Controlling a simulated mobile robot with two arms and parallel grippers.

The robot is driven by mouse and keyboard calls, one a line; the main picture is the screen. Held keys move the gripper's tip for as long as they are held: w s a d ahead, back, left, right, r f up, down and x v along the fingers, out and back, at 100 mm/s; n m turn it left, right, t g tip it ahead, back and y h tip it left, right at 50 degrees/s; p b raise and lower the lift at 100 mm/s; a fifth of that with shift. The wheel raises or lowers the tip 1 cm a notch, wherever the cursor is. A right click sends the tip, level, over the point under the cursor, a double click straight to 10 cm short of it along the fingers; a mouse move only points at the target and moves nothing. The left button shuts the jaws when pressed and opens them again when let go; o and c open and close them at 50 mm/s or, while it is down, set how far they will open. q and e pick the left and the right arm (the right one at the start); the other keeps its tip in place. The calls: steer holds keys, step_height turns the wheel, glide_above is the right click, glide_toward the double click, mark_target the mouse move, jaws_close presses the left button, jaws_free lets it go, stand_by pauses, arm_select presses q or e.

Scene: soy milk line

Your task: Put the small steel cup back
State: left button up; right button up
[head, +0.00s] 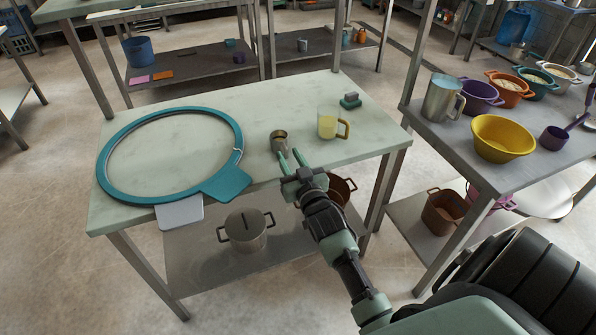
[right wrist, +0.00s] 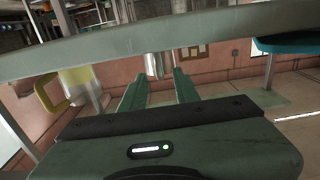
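The small steel cup (head: 278,139) stands upright on the pale table, left of a glass mug. My right gripper (head: 291,153) is open, with its two green fingers pointing at the cup from the table's front side. In the right wrist view, which looks upside down, the cup (right wrist: 158,66) shows in line with the gap between the fingers (right wrist: 160,75). The fingertips are close to the cup; I cannot tell whether they reach around it. Nothing is held. My left gripper is not in view.
A glass mug (head: 328,124) with yellowish content stands right of the cup. A large teal ring (head: 104,143) lies on the table's (head: 265,98) left. A steel pitcher (head: 440,98) and several coloured bowls stand on the right table. A pot (head: 245,232) sits on the lower shelf.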

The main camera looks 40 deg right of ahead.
steer(key=v, duration=1.1)
steer(key=s+a+f+n+g+y, duration=0.1)
steer(key=s+a+f+g, duration=0.15)
steer(key=f, duration=0.75)
steer(key=s+a+f+n+g+y, duration=0.1)
steer(key=s+a+f+g+y, duration=0.15)
steer(key=f, duration=0.85)
steer(key=s+a+f+g, duration=0.2)
steer(key=s+a+f, duration=0.15)
steer(key=f, duration=0.65)
steer(key=s+a+f+n+g+y, duration=0.1)
steer(key=s+a+f+n+g, duration=0.2)
steer(key=s+f, duration=0.9)
steer(key=s+d+f+g+p, duration=0.1)
steer(key=s+f+g, duration=0.2)
steer(key=s, duration=0.7)
steer(key=s+f+g, duration=0.3)
steer(key=s+f, duration=0.2)
steer(key=s, duration=0.5)
steer(key=shift+d+g+p, duration=0.3)
steer(key=shift+d+p, duration=0.1)
